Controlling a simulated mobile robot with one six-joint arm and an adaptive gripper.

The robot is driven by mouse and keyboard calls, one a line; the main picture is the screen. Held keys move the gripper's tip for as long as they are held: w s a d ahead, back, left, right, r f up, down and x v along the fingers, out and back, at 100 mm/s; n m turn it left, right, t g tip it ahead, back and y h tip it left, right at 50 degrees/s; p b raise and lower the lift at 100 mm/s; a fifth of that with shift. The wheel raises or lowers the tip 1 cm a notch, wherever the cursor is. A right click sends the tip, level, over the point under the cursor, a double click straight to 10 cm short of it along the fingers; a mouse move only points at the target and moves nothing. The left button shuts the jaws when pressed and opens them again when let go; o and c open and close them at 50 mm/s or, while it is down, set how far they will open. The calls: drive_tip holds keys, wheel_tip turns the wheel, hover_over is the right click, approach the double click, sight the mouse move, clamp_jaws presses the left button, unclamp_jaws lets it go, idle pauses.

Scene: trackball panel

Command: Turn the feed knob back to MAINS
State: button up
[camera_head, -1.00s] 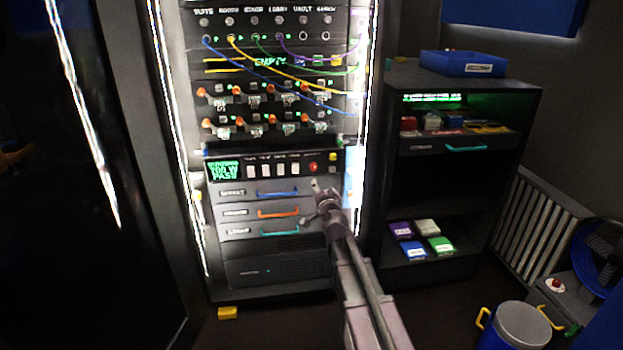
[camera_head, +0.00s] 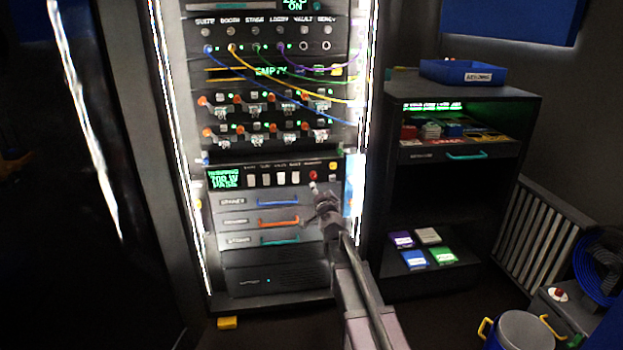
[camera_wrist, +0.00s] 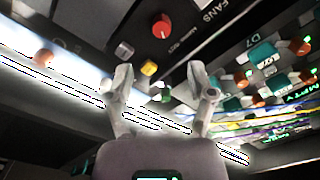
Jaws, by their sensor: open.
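In the head view my gripper (camera_head: 319,193) is just below the knob, at the right side of the panel.
A yellow button (camera_wrist: 149,68) and a grey toggle (camera_wrist: 124,50) are close to the knob. Cables hang across the rack above. Drawers with a blue handle (camera_head: 278,203) and others lie below. A dark shelf (camera_head: 466,97) with a blue tray (camera_head: 462,72) stands right of the rack.

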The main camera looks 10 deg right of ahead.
sight(314, 178)
drive_tip(key=w, duration=1)
